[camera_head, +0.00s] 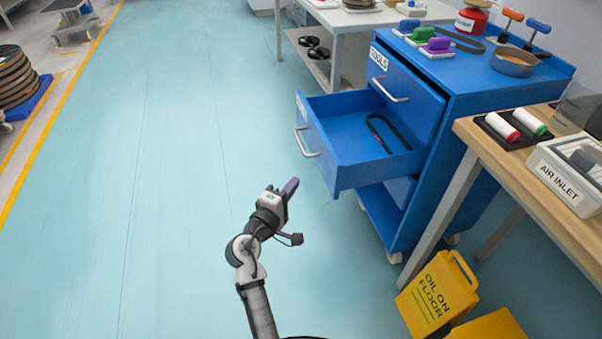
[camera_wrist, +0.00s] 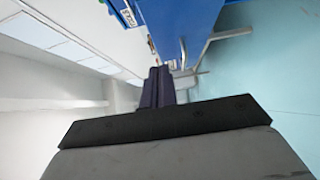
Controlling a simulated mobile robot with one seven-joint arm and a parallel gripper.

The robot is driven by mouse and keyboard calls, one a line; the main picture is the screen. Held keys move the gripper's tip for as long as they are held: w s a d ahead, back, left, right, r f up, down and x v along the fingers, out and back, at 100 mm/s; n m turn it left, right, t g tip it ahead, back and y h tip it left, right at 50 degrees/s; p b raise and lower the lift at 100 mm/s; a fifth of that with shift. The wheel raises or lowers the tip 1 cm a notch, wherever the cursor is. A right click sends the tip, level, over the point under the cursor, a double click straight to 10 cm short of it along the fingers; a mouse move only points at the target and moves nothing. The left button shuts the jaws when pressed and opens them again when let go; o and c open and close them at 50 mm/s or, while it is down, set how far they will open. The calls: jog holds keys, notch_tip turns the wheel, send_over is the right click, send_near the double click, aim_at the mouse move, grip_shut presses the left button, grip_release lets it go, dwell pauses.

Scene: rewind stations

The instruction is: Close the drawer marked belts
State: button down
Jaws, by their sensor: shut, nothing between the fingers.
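A blue drawer (camera_head: 342,160) is pulled well out of the blue cabinet (camera_head: 450,110) and holds a black belt (camera_head: 388,134). A white label sits on its front, too oblique to read. Its metal handle (camera_head: 304,142) is on the front, facing left. In the wrist view my closed fingers (camera_wrist: 158,88) show, with blue cabinet surfaces (camera_wrist: 185,18) beyond.
A wooden table (camera_head: 530,170) with an AIR INLET box (camera_head: 566,175) stands at right. A yellow OIL ON FLOOR sign (camera_head: 437,294) is on the floor below it. Brushes, a red can (camera_head: 471,18) and a bowl (camera_head: 514,62) are on the cabinet top.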

jog(key=p, duration=0.1)
send_near(328, 154)
jog(key=w+a, duration=0.1)
jog(key=w, duration=0.3)
jog(key=shift+w+d+p, duration=0.3)
jog(key=shift+d, duration=0.6)
jog(key=shift+w+d+p, duration=0.25)
jog(key=shift+w+d, duration=0.1)
jog(key=shift+d, duration=0.55)
